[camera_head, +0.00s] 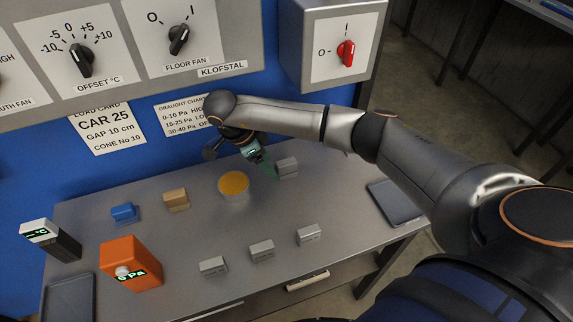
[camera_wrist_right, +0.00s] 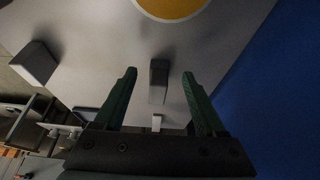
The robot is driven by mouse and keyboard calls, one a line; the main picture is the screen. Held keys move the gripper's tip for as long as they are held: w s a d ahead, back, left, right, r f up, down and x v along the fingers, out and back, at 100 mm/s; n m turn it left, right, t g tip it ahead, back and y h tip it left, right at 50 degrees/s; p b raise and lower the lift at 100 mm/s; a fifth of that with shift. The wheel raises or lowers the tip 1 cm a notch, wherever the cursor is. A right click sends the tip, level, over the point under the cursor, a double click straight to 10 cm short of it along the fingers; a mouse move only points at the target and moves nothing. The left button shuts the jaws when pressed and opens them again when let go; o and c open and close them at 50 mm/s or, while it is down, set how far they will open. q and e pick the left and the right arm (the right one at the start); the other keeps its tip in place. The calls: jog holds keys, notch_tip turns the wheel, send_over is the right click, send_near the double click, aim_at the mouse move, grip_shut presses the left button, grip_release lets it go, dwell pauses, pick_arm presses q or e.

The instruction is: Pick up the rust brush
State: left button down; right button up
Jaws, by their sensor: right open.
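I cannot make out anything that is clearly a rust brush. My right gripper (camera_head: 266,164) is over the back of the grey table, its green fingers pointing down beside a small grey block (camera_head: 287,168). In the right wrist view the gripper (camera_wrist_right: 159,73) is open, and a dark grey block (camera_wrist_right: 159,85) shows between its fingers. No contact is visible, and I cannot tell how far off the block is. My left gripper is not in view.
A yellow-topped round dish (camera_head: 233,185) stands left of the gripper, with a tan block (camera_head: 176,200) and blue block (camera_head: 124,213) further left. Three grey blocks line the front (camera_head: 262,251). An orange meter (camera_head: 131,265) stands front left, a tray (camera_head: 395,202) right. The blue panel rises behind.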

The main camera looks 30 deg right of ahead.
aim_at(285, 162)
jog(key=d, duration=0.2)
jog(key=s+d+p, duration=0.1)
jog(key=d, duration=0.1)
jog(key=shift+f, duration=0.25)
jog(key=shift+x, duration=1.25)
jog(key=shift+c, duration=0.4)
grip_shut()
